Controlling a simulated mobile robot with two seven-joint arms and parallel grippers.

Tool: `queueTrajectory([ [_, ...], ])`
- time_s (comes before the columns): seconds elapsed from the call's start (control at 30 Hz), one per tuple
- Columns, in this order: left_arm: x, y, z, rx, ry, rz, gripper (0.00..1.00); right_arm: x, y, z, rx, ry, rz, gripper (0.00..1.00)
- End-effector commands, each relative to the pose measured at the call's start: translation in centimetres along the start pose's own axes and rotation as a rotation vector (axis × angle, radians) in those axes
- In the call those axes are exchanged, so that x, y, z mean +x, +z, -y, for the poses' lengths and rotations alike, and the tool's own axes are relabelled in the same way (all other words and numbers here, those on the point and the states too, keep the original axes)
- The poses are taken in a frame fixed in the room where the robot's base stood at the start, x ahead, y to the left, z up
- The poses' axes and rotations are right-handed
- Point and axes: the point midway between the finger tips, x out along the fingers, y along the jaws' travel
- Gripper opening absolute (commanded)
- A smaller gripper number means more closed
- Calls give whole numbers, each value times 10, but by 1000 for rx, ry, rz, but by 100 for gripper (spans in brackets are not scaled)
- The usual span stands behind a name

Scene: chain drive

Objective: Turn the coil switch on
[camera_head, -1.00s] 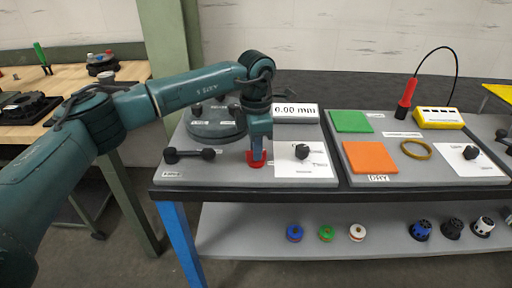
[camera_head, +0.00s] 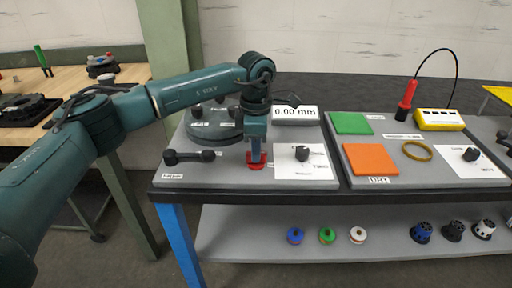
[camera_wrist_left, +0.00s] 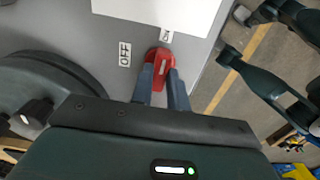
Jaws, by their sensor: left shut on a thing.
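The red coil switch (camera_head: 257,165) sits at the front edge of the left grey panel, left of a white sheet. My left gripper (camera_head: 256,150) points down onto it and is shut on its raised handle. In the left wrist view the fingers (camera_wrist_left: 161,85) lie on both sides of the red switch (camera_wrist_left: 164,55), which has a pale line on its top. An "OFF" label (camera_wrist_left: 125,54) lies beside the switch, and a second small label (camera_wrist_left: 166,35), partly hidden, lies by its end. My right gripper does not show clearly in any view.
A black two-knobbed handle (camera_head: 189,156) lies left of the switch. A round grey plate (camera_head: 214,130) and a display reading 0.00 mm (camera_head: 296,114) stand behind. A black knob (camera_head: 302,153) is on the white sheet to the right. Orange and green pads lie further right.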

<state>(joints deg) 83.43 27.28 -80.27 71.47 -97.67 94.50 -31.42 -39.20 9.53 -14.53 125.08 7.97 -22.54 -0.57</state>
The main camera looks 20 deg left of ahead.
Motion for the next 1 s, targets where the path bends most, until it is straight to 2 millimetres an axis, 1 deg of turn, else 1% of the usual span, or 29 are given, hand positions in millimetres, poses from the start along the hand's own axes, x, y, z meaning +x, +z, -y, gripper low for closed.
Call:
queueTrajectory([
  [0.03,-1,1,0,3,3,3,17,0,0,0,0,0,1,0],
  [0.3,-1,0,0,2,2,1,38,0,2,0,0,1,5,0],
  [0.53,-1,0,0,1,1,1,38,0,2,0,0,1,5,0],
  [0.63,-7,1,0,1,3,2,38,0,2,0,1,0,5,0],
  [0.77,-28,1,-1,1,5,3,38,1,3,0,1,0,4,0],
  [1.0,-82,1,0,1,5,4,38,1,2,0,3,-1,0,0],
])
